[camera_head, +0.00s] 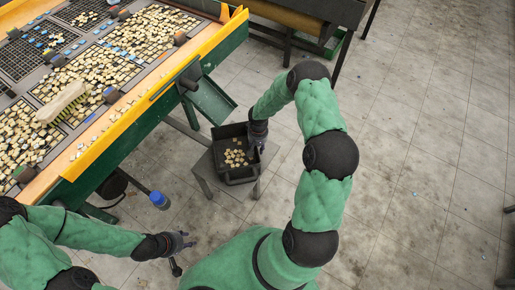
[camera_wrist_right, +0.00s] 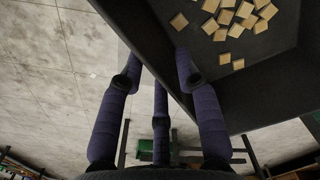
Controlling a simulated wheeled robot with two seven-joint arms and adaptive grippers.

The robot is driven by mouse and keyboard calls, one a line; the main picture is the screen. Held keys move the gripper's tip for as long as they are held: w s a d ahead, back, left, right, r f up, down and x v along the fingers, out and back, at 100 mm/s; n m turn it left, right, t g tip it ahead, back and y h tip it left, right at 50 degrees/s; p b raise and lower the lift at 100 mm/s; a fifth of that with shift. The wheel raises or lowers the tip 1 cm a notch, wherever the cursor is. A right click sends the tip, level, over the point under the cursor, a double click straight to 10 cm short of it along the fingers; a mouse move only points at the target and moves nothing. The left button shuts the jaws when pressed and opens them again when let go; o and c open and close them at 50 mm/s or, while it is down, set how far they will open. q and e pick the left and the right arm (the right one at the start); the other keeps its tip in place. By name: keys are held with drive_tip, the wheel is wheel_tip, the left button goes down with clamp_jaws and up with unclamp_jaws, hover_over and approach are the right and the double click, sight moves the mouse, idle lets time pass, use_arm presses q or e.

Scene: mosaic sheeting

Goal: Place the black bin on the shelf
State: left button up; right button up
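The black bin (camera_head: 231,131) holds several small tan tiles and sits on a low grey stand (camera_head: 204,168) beside the sorting table. My right gripper (camera_head: 258,133) is at the bin's right side. In the right wrist view, the right gripper's fingers (camera_wrist_right: 160,75) are spread apart across the bin's edge, one over the inside and the others outside; the bin's dark wall (camera_wrist_right: 245,98) shows there. I see no clear grip on the wall. My left gripper (camera_head: 180,242) hangs low at the front, away from the bin; its finger opening is too small to read.
A long table with an orange edge (camera_head: 150,95) and mosaic tiles fills the upper left. A green chute (camera_head: 210,101) hangs just behind the bin. A blue-capped object (camera_head: 158,199) is near the left arm. A dark bench (camera_head: 300,12) stands at the back. Floor at right is clear.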

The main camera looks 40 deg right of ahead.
wheel_tip(320, 180, up, 10)
drive_tip(key=p, duration=0.3)
drive_tip(key=s+a+f+y, duration=0.1)
drive_tip(key=s+a, duration=0.1)
drive_tip(key=a, duration=0.4)
drive_tip(key=s+a+f+n+y, duration=0.1)
drive_tip(key=s+a+f, duration=0.1)
drive_tip(key=a, duration=0.4)
drive_tip(key=s+a+f+y, duration=0.1)
drive_tip(key=s+a, duration=0.2)
drive_tip(key=a, duration=0.3)
drive_tip(key=shift+s+f, duration=0.2)
drive_tip(key=shift+f, duration=0.2)
drive_tip(key=s+a+n, duration=0.1)
drive_tip(key=s+a, duration=0.6)
drive_tip(key=s, duration=0.3)
drive_tip(key=shift+s+f+y, duration=0.15)
drive_tip(key=shift+s+y, duration=0.15)
drive_tip(key=shift+y, duration=0.1)
drive_tip(key=shift+a, duration=0.1)
